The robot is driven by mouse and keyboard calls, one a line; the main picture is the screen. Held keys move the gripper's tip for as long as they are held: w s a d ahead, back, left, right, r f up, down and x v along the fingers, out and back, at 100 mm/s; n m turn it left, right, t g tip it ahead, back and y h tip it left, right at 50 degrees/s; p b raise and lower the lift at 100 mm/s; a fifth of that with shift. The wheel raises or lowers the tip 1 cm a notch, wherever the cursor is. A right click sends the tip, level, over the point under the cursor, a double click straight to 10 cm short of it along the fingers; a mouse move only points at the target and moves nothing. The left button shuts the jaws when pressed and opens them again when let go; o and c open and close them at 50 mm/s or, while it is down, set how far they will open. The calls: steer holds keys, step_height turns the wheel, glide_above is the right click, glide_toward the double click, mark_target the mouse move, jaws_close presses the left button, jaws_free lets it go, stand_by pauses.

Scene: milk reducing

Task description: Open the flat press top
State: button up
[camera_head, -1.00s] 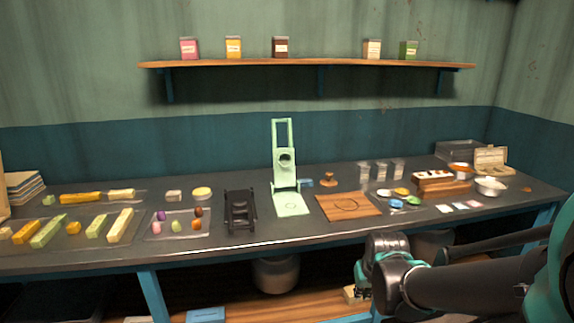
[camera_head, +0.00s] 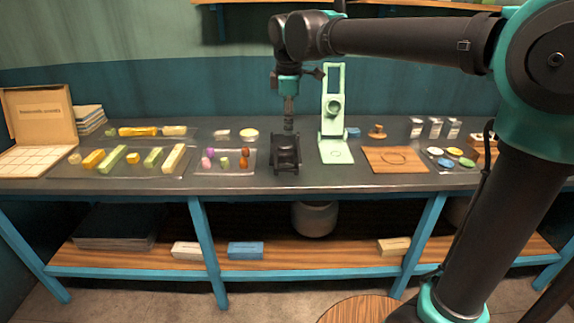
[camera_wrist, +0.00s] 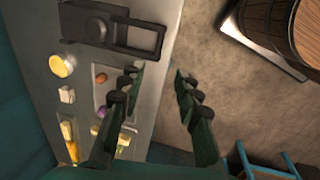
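A low black press (camera_head: 286,166) stands near the middle of the table; it also shows at the top left of the wrist view (camera_wrist: 88,25), with a dark frame or handle at one end. Whether its top is shut I cannot tell. A pale green press (camera_head: 335,152) stands just right of it, with its upper part upright above a flat base. My gripper (camera_head: 289,126) hangs pointing down, above or behind the black press in the head view. In the wrist view my gripper (camera_wrist: 160,76) has its fingers apart with nothing between them.
Left of the black press are a clear tray (camera_head: 232,171) of small coloured pieces and several coloured bars. A wooden board (camera_head: 395,159) lies right of the green press. A wall shelf (camera_head: 240,3) is above. The table's front edge is clear.

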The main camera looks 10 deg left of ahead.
mark_target(287, 170)
steer(key=w+f, duration=0.1)
steer(key=f, duration=0.4)
steer(key=w+f, duration=0.1)
steer(key=f, duration=0.5)
steer(key=w+a+f, duration=0.1)
steer(key=f, duration=0.5)
steer(key=shift+w+a, duration=0.1)
jaws_close()
steer(key=shift+r, duration=0.1)
